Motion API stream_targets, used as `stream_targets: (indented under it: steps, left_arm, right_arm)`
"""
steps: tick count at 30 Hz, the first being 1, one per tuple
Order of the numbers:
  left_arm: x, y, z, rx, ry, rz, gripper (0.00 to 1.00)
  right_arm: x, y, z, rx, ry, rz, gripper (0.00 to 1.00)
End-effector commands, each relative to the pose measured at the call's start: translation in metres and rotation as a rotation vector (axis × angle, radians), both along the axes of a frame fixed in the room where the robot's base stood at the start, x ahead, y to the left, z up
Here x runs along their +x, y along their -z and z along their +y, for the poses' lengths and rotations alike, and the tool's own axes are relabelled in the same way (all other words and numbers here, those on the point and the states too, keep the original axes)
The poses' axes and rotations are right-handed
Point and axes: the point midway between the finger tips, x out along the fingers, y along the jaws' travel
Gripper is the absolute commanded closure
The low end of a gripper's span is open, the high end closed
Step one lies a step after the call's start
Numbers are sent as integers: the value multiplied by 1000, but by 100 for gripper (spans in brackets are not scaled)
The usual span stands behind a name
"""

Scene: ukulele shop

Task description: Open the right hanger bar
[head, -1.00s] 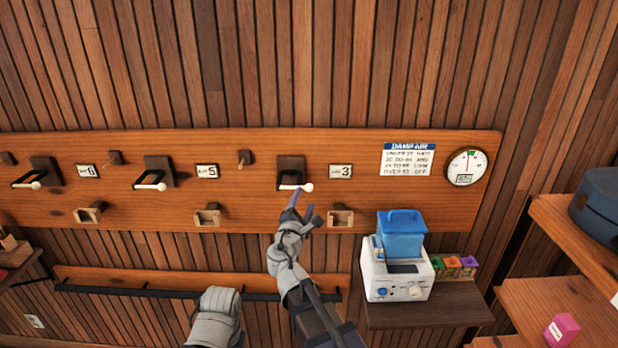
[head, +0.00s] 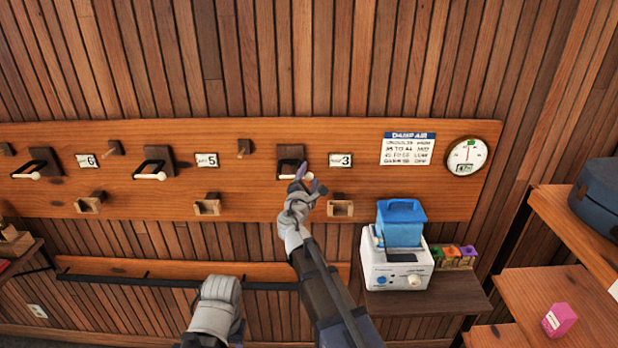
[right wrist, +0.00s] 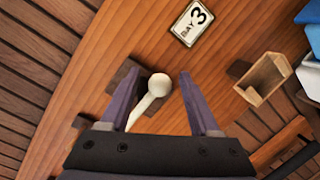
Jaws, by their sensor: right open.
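The right hanger bar (head: 286,177) is a pale bar on a dark mount on the orange-brown wall board, left of the "3" card. In the head view my right gripper (head: 309,178) is in front of the bar's right end and hides it. In the right wrist view the bar's round white knob (right wrist: 157,86) lies between the two purple fingers of my open right gripper (right wrist: 148,95), with a gap to each finger. My left gripper's fingers are not in view.
Two similar bars (head: 150,175) (head: 27,175) are further left on the board. A small wooden holder (head: 340,208) sits just below right of my right gripper. A white device (head: 397,270) with a blue container (head: 401,224) stands on a shelf to the right.

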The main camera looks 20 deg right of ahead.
Motion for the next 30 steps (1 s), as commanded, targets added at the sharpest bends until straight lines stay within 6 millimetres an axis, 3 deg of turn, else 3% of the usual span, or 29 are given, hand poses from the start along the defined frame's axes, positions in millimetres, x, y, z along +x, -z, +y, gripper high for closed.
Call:
stream_targets:
  steps: [3,19,30]
  left_arm:
    - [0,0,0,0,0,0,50]
    - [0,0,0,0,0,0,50]
    - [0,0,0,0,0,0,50]
  right_arm:
    - [-1,0,0,0,0,0,39]
    - [-1,0,0,0,0,0,99]
    - [-1,0,0,0,0,0,100]
